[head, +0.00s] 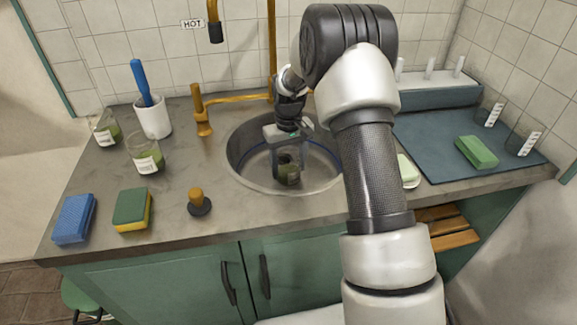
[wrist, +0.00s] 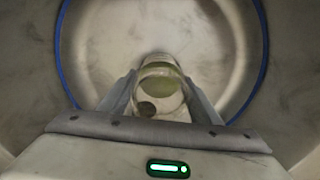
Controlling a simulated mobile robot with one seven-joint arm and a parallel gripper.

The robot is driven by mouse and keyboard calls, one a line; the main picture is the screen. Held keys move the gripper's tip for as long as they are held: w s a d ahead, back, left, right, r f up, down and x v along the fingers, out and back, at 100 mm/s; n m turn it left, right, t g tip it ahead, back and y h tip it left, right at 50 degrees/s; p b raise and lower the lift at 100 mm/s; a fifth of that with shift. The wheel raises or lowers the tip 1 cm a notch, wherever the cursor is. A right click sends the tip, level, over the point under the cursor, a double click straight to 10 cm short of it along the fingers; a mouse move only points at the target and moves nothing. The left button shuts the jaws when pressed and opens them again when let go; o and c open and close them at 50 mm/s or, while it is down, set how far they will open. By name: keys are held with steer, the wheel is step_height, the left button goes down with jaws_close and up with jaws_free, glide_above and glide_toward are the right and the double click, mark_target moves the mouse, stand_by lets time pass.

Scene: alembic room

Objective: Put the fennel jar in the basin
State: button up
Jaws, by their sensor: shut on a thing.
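My gripper (head: 288,168) is inside the round metal basin (head: 237,150), pointing down. It is shut on a small glass jar (head: 290,177) with green contents. In the wrist view the jar (wrist: 160,88) sits between the two fingers of my gripper (wrist: 160,95), with the pale basin wall (wrist: 110,45) and a blue ring around it. I cannot read the held jar's label, and I cannot tell whether its base touches the basin floor.
A white cup (head: 153,118) holds a blue-handled brush. A stopper (head: 198,203), blue sponge (head: 74,218) and green-yellow sponge (head: 132,209) are on the counter. A brass tap (head: 240,97) stands behind the basin.

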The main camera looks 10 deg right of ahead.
steer(key=shift+f, duration=0.15)
steer(key=o, duration=1.1)
steer(key=shift+o, duration=0.2)
